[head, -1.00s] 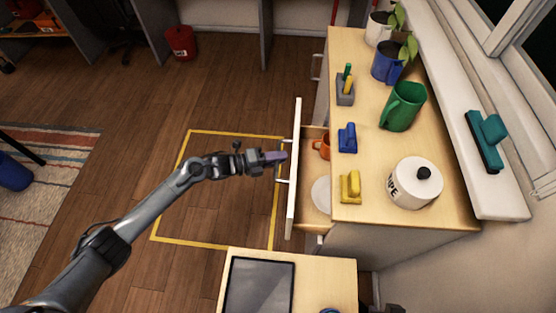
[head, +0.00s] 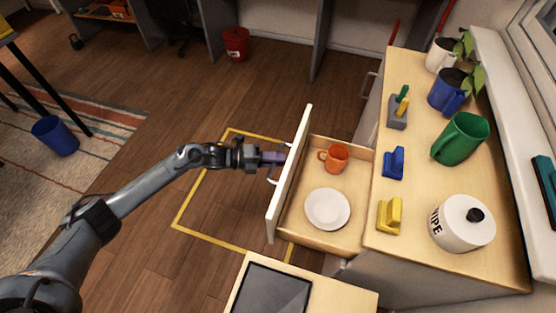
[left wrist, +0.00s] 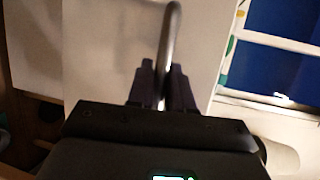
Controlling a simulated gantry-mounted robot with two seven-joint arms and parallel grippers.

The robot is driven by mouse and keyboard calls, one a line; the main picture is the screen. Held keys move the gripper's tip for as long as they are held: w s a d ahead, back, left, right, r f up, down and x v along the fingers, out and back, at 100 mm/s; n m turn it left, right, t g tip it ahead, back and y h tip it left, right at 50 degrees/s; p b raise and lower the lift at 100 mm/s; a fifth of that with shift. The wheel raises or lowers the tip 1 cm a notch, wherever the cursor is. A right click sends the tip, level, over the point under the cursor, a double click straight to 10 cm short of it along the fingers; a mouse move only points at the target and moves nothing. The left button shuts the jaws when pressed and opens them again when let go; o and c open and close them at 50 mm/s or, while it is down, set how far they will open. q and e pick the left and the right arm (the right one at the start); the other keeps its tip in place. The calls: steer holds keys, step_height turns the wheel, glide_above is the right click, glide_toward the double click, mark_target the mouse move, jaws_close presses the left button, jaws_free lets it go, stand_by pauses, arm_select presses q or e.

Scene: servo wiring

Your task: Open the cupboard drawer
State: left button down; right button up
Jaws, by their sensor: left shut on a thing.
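The cupboard drawer (head: 291,178) stands far out from the wooden-topped cupboard (head: 413,185). An orange mug (head: 335,158) and a white plate (head: 327,209) lie inside it. My left gripper (head: 283,157) is at the outer side of the drawer's white front. In the left wrist view the gripper (left wrist: 161,85) is shut on the drawer's handle (left wrist: 171,40), a curved metal bar, with a dark finger on each side. My right gripper is not in view.
On the cupboard top stand a white lidded pot (head: 462,224), a green jug (head: 460,139), potted plants and small blue and yellow objects. A small table (head: 345,297) with a dark tablet (head: 270,291) is near the drawer's front end. Floor left of the drawer is clear.

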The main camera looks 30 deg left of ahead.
arm_select(q)
steer(key=c, duration=1.1)
jaws_free()
steer(key=p+v, duration=0.2)
steer(key=v, duration=0.8)
steer(key=shift+s+a, duration=0.2)
steer(key=shift+a, duration=0.15)
